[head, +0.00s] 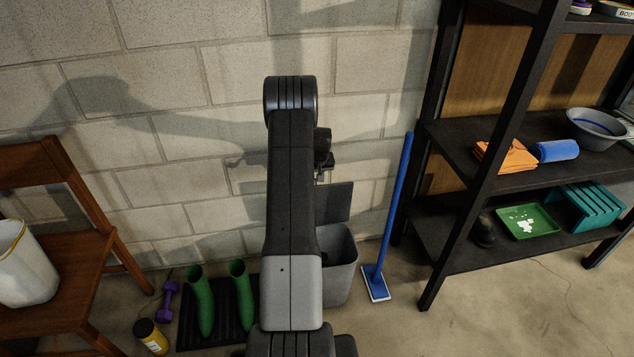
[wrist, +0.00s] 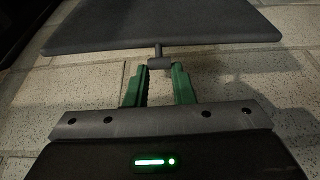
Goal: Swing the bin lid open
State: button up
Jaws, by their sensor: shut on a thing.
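The grey bin (head: 340,262) stands on the floor against the block wall, partly hidden behind my arm in the head view. Its dark flat lid (head: 337,202) stands raised, roughly upright, above the bin's back rim. In the wrist view the lid (wrist: 160,25) fills the top, with a short stem and a small cylindrical handle (wrist: 160,62) at its edge. My gripper (wrist: 160,72) has its two green fingers on either side of this handle and is shut on it. In the head view my gripper (head: 325,172) is small and partly hidden by my arm, at the lid's upper edge.
A blue long-handled brush (head: 397,205) leans right of the bin, beside a black shelf unit (head: 462,235). Green boots (head: 202,300) on a dark mat stand left of the bin. A wooden chair (head: 60,215) is at far left. The wall is close behind.

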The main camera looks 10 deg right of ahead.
jog(key=shift+w+r, duration=0.1)
jog(key=shift+w, duration=0.25)
jog(key=w+b, duration=0.3)
jog(key=w, duration=0.3)
jog(key=shift+w+f, duration=0.3)
jog(key=shift+f, duration=0.1)
jog(key=shift+w, duration=0.1)
